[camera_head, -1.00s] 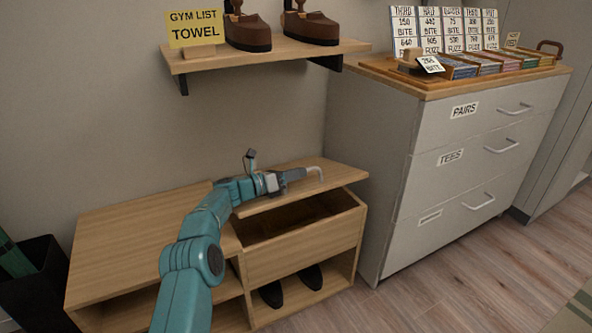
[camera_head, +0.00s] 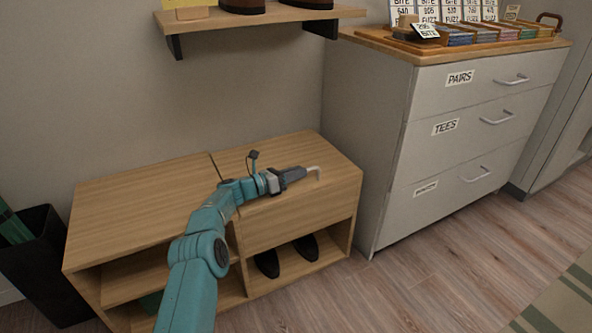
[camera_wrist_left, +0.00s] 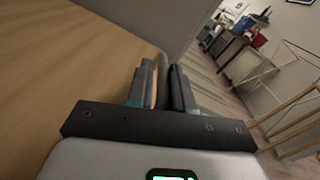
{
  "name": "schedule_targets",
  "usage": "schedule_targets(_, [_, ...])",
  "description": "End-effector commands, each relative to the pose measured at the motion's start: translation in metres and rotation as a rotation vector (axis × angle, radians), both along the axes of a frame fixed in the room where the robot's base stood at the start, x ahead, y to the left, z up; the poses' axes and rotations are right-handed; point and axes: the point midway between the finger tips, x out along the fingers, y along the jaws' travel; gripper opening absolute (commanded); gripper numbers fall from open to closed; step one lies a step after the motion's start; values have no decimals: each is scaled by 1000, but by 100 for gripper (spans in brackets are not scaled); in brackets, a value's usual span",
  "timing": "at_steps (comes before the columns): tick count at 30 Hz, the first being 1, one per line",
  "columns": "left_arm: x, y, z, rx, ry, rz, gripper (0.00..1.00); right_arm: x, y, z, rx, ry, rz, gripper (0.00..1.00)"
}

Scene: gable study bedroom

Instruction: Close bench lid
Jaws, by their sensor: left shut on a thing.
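The wooden bench (camera_head: 130,215) stands against the wall in the head view. Its right-hand lid (camera_head: 335,166) lies down over the box section, level with the left part of the top, with no gap that I can see. My right gripper is not in view.
A grey drawer cabinet (camera_head: 395,150) stands just right of the bench. A wall shelf (camera_head: 255,18) hangs above it. Dark shoes (camera_head: 306,247) sit in the open compartment below. A black bin (camera_head: 40,260) is at the left. The floor in front is clear.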

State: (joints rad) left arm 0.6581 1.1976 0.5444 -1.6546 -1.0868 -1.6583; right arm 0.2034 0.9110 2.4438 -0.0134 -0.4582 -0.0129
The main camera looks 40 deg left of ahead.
Motion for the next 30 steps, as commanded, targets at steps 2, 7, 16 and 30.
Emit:
schedule_targets(2, [-1, -5, -6, -10, 8, -17, 0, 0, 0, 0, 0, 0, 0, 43])
schedule_targets(7, [-2, -7, -9, -11, 12, -18, 0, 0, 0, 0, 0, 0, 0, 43])
schedule_targets(16, [-2, -8, -10, -9, 14, -19, 39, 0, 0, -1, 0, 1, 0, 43])
schedule_targets(30, [-30, 9, -4, -10, 14, -9, 39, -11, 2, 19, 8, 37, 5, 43])
